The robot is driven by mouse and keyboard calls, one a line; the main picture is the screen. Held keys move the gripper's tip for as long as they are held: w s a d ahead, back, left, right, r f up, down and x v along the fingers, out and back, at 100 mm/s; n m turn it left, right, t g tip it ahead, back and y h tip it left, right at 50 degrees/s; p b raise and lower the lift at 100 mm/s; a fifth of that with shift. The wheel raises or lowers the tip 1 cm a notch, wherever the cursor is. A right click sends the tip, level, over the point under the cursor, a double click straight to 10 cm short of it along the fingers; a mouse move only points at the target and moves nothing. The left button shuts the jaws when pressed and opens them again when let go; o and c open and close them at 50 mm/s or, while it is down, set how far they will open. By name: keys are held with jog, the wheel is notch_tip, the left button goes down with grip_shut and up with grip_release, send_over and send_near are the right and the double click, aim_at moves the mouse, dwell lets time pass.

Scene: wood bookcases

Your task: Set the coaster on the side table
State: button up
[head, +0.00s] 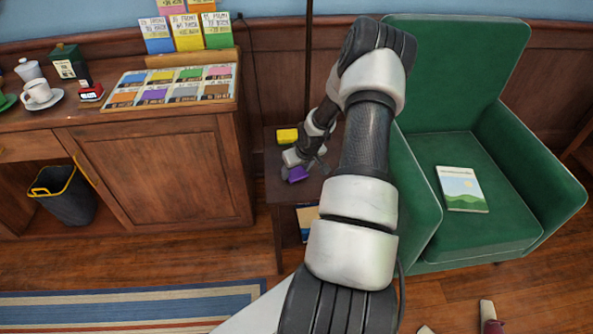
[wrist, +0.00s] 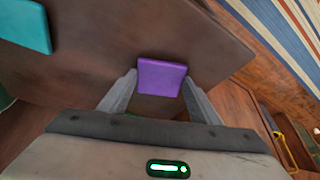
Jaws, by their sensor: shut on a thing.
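A flat purple square, which I take to be the coaster (head: 297,174), is at my gripper (head: 293,168), over the front left part of the side table (head: 311,190). In the wrist view the coaster (wrist: 162,77) sits between the fingertips of my gripper (wrist: 160,84), which is shut on it. The dark wooden tabletop (wrist: 100,45) lies beneath it. I cannot tell whether the coaster touches the top. My arm hides the right part of the table in the head view.
A yellow block (head: 287,135) is at the table's back left. A teal flat thing (wrist: 25,25) lies on the tabletop in the wrist view. A green armchair (head: 470,225) with a book stands to the right, and a wooden cabinet (head: 165,175) to the left. A dark pole rises behind.

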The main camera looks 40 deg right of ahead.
jog(key=shift+f, duration=0.3)
jog(key=o, duration=1.1)
jog(key=shift+r, duration=0.1)
jog(key=shift+r, duration=0.3)
jog(key=p+v, duration=0.3)
jog(key=v, duration=0.8)
jog(key=shift+s+r, duration=0.15)
jog(key=shift+r, duration=0.25)
